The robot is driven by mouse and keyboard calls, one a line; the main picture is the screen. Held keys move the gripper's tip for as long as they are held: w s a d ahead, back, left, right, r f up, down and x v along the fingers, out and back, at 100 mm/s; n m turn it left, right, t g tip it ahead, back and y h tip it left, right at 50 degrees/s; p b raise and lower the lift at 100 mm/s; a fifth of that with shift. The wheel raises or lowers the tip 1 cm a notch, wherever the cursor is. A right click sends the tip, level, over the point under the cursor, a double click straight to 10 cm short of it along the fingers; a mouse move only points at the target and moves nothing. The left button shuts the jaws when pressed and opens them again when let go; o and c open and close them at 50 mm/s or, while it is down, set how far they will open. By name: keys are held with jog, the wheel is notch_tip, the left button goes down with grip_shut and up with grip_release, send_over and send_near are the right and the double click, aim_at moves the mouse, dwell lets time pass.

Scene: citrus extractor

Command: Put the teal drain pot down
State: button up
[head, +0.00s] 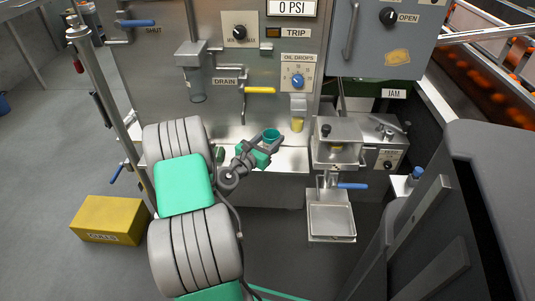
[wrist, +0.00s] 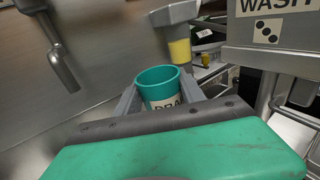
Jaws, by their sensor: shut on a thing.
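The teal drain pot (wrist: 158,76) is upright between the fingers of my gripper (wrist: 160,100) in the wrist view, with a pale label on its side. In the head view the pot's teal rim (head: 271,135) shows at the tip of my gripper (head: 265,143), which is shut on it. The pot is in front of the machine panel, over or near a bright steel ledge (head: 228,160). I cannot tell whether its base touches the ledge.
The yellow-handled drain valve (head: 260,90) is above and left of the pot. A steel unit with a blue lever (head: 352,186) and a square tray (head: 331,222) stands to the right. A yellow box (head: 110,219) lies on the floor at left. The ledge left of the pot looks bare.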

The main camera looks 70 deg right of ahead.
jog(key=d+f, duration=0.1)
jog(key=d+f+b, duration=0.1)
jog(key=f, duration=0.1)
jog(key=d+f, duration=0.1)
jog(key=f, duration=0.1)
jog(key=shift+w+d+f+b, duration=0.1)
jog(key=shift+d+f+b, duration=0.15)
jog(key=shift+d+b, duration=0.15)
notch_tip(320, 180, down, 3)
jog(key=shift+b, duration=0.95)
jog(key=shift+r, duration=0.2)
jog(key=shift+f, duration=0.2)
jog(key=o, duration=1.3)
jog(key=shift+o, duration=0.2)
